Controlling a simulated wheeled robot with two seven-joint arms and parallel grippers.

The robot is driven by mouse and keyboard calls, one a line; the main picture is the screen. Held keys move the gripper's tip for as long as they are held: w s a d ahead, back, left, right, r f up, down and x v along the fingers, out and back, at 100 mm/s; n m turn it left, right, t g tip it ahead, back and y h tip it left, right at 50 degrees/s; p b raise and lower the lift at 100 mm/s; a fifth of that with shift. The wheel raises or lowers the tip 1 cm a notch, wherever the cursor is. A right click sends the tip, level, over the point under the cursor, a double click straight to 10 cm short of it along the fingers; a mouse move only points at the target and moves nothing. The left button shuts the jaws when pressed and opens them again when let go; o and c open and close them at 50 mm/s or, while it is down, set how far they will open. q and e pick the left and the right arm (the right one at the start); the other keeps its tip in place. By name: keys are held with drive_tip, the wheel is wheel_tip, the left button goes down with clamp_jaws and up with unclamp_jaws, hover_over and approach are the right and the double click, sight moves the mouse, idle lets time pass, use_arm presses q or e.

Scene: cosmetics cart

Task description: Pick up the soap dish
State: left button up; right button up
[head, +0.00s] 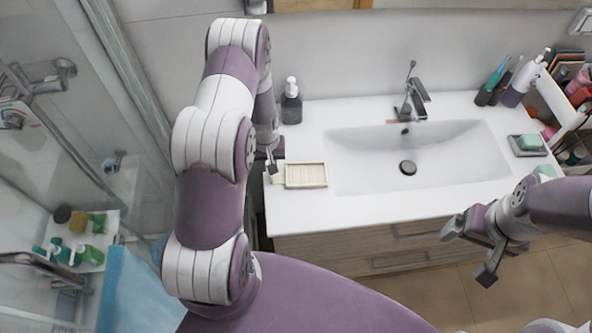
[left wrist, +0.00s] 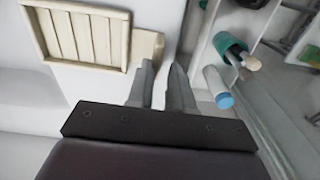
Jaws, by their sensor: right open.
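A cream slatted soap dish (head: 306,175) lies on the white counter left of the basin. It shows at the upper left of the left wrist view (left wrist: 78,33), with a small beige block (left wrist: 146,47) beside it. My left gripper (head: 271,162) is at the counter's left edge, just left of the dish and apart from it. In the left wrist view its two fingers (left wrist: 163,72) have a narrow gap with nothing seen between them. My right gripper (head: 469,252) is open and empty in front of the cabinet. A dark dish with green soap (head: 527,145) stands right of the basin.
A dark soap dispenser (head: 291,103) stands behind the slatted dish. The basin (head: 420,165) with its faucet (head: 412,100) lies to the right. Bottles and brushes (head: 512,88) crowd the back right corner. A glass shower wall is at left. The counter's front strip is clear.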

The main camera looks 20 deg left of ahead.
use_arm(q)
drive_tip(key=f, duration=0.1)
drive_tip(key=s+d+f, duration=0.1)
drive_tip(key=s, duration=0.1)
drive_tip(key=shift+d+f, duration=0.25)
drive_tip(key=shift+f, duration=0.15)
drive_tip(key=shift+w+a+f, duration=0.2)
drive_tip(key=shift+w+f, duration=0.15)
drive_tip(key=shift+w, duration=0.2)
drive_tip(key=shift+w+a+f, duration=0.15)
drive_tip(key=shift+w+f, duration=0.15)
drive_tip(key=shift+w, duration=0.3)
drive_tip(key=c, duration=0.4)
drive_tip(key=shift+d+r, duration=0.1)
drive_tip(key=shift+r, duration=0.05)
clamp_jaws()
drive_tip(key=shift+a, duration=0.35)
drive_tip(key=shift+r, duration=0.2)
use_arm(e)
drive_tip(key=shift+w+a, duration=0.1)
drive_tip(key=shift+w, duration=0.2)
